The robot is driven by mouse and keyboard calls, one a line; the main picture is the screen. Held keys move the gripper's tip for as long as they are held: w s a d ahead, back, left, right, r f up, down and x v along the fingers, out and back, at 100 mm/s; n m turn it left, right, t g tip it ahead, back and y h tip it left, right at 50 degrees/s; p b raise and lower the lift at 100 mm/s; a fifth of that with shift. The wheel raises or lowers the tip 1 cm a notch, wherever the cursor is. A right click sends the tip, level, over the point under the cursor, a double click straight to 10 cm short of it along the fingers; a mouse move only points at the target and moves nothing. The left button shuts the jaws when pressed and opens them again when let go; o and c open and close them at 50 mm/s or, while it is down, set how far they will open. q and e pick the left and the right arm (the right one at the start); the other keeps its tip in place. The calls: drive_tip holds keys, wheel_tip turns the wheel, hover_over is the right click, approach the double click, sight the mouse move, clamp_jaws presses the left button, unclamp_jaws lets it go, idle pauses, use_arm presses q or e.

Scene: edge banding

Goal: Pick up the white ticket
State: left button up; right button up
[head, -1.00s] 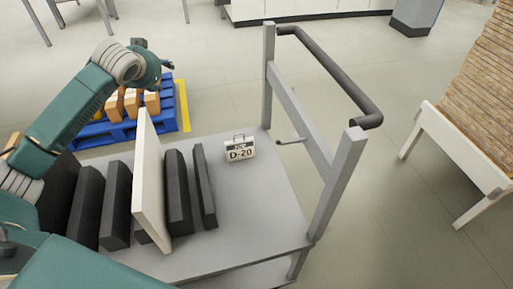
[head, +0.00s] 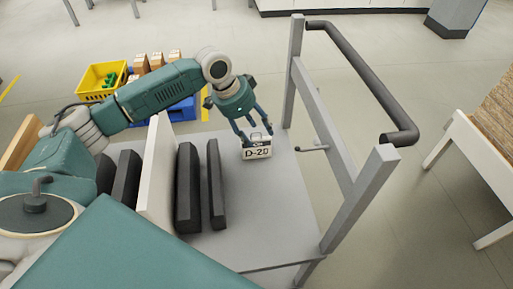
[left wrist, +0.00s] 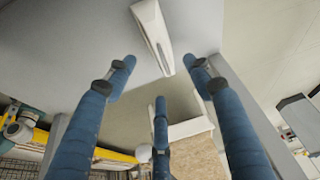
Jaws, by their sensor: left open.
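The white ticket (head: 257,153), a small sign with a dark top band and "D-20" on it, stands on the grey cart deck (head: 270,210) in front of the cart's handle frame. My left gripper (head: 256,138) is open just above and behind the ticket, with its fingers pointing down; its tips overlap the ticket's top edge in the picture. In the left wrist view the ticket (left wrist: 153,35) lies ahead of the spread blue fingers of my left gripper (left wrist: 159,75), with nothing between them. I cannot tell whether any finger touches it. My right gripper is not in view.
Dark slabs (head: 215,185) and a tall white panel (head: 157,175) stand on the deck left of the ticket. The grey handle frame (head: 355,200) rises on the right, with a short peg (head: 312,149). A yellow crate (head: 100,80) and brown boxes stand behind my left arm.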

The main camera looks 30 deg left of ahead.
sight(263, 140)
use_arm(q)
drive_tip(key=b+x, duration=0.1)
drive_tip(key=x, duration=0.4)
drive_tip(key=shift+w+f, duration=0.1)
drive_tip(key=shift+w, duration=0.05)
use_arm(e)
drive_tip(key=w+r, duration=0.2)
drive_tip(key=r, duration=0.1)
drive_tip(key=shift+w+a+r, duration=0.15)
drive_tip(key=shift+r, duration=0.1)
use_arm(q)
drive_tip(key=c, duration=1)
